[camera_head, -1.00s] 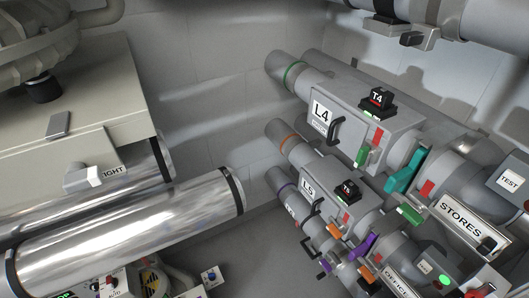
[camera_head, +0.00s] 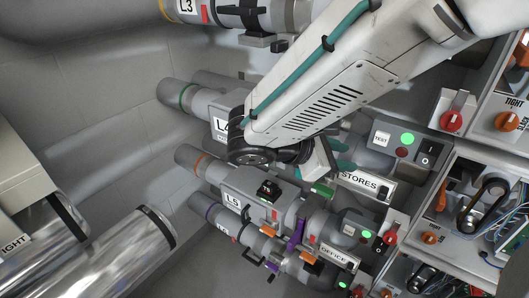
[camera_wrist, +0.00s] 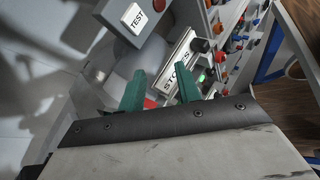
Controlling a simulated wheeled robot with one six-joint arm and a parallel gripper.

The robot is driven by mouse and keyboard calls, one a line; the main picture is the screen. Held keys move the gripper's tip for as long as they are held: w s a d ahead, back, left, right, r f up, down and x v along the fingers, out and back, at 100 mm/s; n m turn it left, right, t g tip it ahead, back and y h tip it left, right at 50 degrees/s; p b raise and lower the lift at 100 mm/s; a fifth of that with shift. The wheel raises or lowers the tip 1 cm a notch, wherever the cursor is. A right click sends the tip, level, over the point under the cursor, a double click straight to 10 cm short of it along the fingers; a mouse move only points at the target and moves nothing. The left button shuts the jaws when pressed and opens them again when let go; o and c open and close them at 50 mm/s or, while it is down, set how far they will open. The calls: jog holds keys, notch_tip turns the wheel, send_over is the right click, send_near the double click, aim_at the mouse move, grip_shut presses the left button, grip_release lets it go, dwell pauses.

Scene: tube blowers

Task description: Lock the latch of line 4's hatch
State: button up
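Line 4's hatch box (camera_head: 238,97) is in the head view, with its white L4 label (camera_head: 219,125) partly covered by my arm. Its handle and latch area are hidden behind my wrist, so I cannot tell the latch's position. My gripper (camera_head: 340,158) is beyond the hatch, close to the STORES sign (camera_head: 364,184). In the wrist view, its two green fingers (camera_wrist: 160,91) are apart with nothing clearly held between them. A red patch (camera_wrist: 150,103) shows beyond and between the fingers. The STORES sign (camera_wrist: 176,75) is close to the right finger.
Line 5's box (camera_head: 240,198) lies just below, with black, orange and purple parts near. A TEST panel (camera_head: 405,140) with a green light stands right of my gripper. Cabinets with knobs (camera_head: 452,120) fill the right. Shiny ducts (camera_head: 130,250) lie at lower left.

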jog(key=w+a+f+n+t+y, duration=0.1)
jog(key=w+a+f+n+t, duration=0.15)
jog(key=a+n+t, duration=0.55)
jog(key=w+a+f+n+t, duration=0.1)
jog(key=a+f+n+t, duration=0.15)
jog(key=a, duration=0.85)
jog(key=x, duration=0.7)
jog(key=shift+w+f+n, duration=0.3)
jog(key=shift+f+n, duration=0.05)
jog(key=shift+f, duration=0.1)
jog(key=shift+a, duration=0.1)
jog(key=shift+c, duration=0.3)
grip_shut()
